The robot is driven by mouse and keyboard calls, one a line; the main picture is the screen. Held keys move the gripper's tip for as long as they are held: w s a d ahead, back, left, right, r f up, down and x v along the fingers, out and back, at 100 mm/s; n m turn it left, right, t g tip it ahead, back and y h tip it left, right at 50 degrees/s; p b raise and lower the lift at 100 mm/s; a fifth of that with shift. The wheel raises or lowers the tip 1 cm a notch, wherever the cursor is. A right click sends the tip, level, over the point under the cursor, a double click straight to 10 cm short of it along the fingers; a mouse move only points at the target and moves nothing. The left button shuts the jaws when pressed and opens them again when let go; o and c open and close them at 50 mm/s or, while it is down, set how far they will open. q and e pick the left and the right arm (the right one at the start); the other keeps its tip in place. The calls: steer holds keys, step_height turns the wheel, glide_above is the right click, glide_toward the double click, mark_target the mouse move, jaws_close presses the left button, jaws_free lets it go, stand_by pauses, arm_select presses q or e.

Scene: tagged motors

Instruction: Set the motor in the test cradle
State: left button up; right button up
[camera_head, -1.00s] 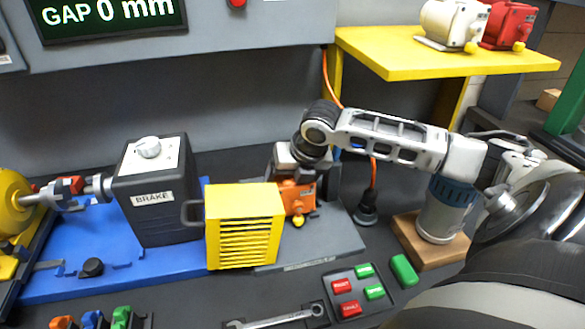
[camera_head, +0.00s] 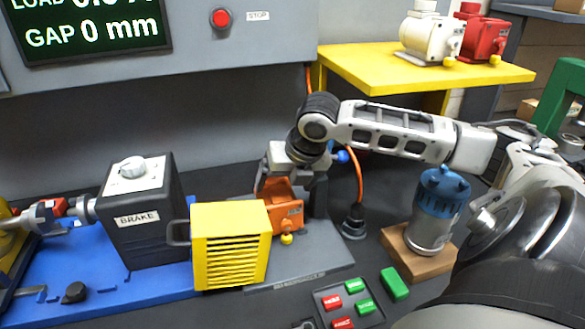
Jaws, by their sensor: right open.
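An orange motor (camera_head: 285,213) with a yellow knob sits on the grey cradle plate (camera_head: 318,272), behind and right of a yellow slatted guard (camera_head: 231,246). The guard hides part of its left side, so I cannot tell how it is seated. My right gripper (camera_head: 274,186) is open, pointing down at the top of the orange motor, with a dark finger showing at its left side. I cannot tell whether the fingers touch it. My left gripper is not in view.
A white motor (camera_head: 428,38) and a red motor (camera_head: 482,36) stand on the yellow shelf (camera_head: 420,76). A blue-and-grey cylinder (camera_head: 434,220) stands on a wooden block (camera_head: 412,262). The black brake box (camera_head: 142,215) stands left of the guard. A button panel (camera_head: 345,303) is in front.

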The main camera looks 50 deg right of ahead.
steer(key=v, duration=0.6)
steer(key=shift+s, duration=0.1)
stand_by(0.4)
